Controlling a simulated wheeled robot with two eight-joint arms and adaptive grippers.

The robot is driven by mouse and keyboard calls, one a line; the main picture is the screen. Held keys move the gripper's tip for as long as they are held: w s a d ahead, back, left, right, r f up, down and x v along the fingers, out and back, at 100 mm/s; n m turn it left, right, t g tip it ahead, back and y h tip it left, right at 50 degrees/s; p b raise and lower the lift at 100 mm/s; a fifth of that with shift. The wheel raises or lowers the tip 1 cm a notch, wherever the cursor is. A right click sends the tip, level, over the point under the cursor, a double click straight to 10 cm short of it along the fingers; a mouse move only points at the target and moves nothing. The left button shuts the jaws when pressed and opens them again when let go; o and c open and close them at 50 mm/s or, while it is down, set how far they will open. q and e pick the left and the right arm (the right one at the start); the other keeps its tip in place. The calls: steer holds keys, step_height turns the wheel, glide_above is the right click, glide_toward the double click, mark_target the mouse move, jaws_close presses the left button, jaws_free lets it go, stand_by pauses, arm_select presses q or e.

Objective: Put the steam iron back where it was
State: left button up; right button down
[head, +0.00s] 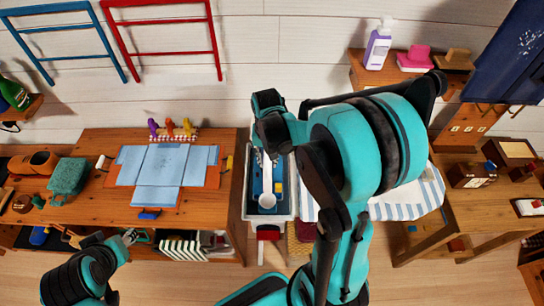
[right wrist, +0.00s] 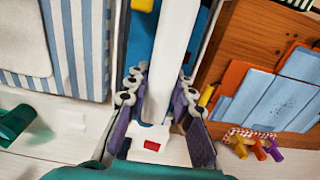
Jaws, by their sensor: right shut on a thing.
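My right gripper (head: 267,150) is above a light-rimmed bin (head: 247,205) in the middle. In the right wrist view, its purple-padded fingers (right wrist: 160,105) stand on both sides of a long white thing (right wrist: 175,50) with a red patch at its near end. The gripper is shut on this white thing, which also shows below it in the head view (head: 267,172). Its shape is partly hidden, so I cannot tell whether it is the steam iron. My left gripper (head: 131,237) is low at the left, by the workbench's front edge; its opening is unclear.
A striped cloth (head: 415,195) lies right of the bin, partly behind my right arm. A shelf at the back right holds a bottle (head: 377,48) and a pink item (head: 415,58).

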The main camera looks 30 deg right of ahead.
step_height(320, 180, down, 3)
steer(key=shift+f+b, duration=0.15)
steer(key=shift+b, duration=0.25)
steer(key=c, duration=1.3)
jaws_free()
